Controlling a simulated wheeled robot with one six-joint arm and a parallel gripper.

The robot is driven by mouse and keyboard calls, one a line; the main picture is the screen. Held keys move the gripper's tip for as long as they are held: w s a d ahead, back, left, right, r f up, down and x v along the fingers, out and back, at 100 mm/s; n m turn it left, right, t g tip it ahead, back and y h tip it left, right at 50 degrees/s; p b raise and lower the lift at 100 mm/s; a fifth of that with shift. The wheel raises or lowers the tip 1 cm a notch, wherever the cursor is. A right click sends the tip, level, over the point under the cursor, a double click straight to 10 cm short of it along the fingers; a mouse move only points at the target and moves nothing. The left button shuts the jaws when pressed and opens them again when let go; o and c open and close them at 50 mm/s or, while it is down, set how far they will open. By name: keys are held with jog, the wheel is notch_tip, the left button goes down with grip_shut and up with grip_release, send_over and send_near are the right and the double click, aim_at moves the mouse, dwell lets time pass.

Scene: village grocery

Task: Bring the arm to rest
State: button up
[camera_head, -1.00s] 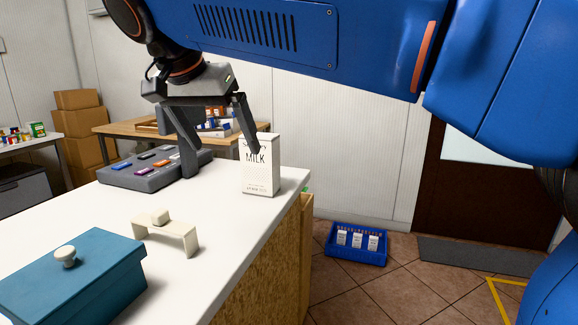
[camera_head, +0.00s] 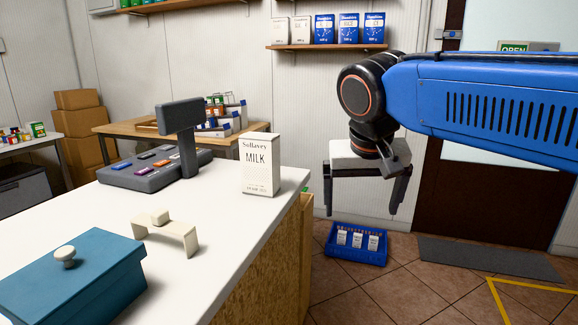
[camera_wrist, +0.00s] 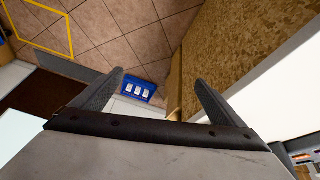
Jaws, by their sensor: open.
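My gripper (camera_head: 362,205) is open and empty, with its fingers pointing down. It hangs in the air to the right of the counter, above the floor, and appears in front of the wall in the head view. In the wrist view my gripper (camera_wrist: 155,90) shows two spread fingers with nothing between them but the floor and a blue crate far below. My blue arm reaches in from the right of the head view.
A white milk carton (camera_head: 260,165) stands upright on the white counter (camera_head: 215,220), near a cash register (camera_head: 155,170), a small cream stand (camera_head: 165,228) and a teal lidded box (camera_head: 75,275). The blue crate (camera_head: 356,244) with cartons stands on the floor. A shelf (camera_head: 330,47) holds boxes.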

jog(key=s+d+f, duration=0.7)
jog(key=f, duration=0.3)
jog(key=s+d+f+y, duration=0.1)
jog(key=s+d+f, duration=0.6)
jog(key=f, duration=0.3)
jog(key=shift+s+d+f+n+t, duration=0.2)
jog(key=shift+s+f+n+t, duration=0.1)
jog(key=shift+s+n, duration=0.15)
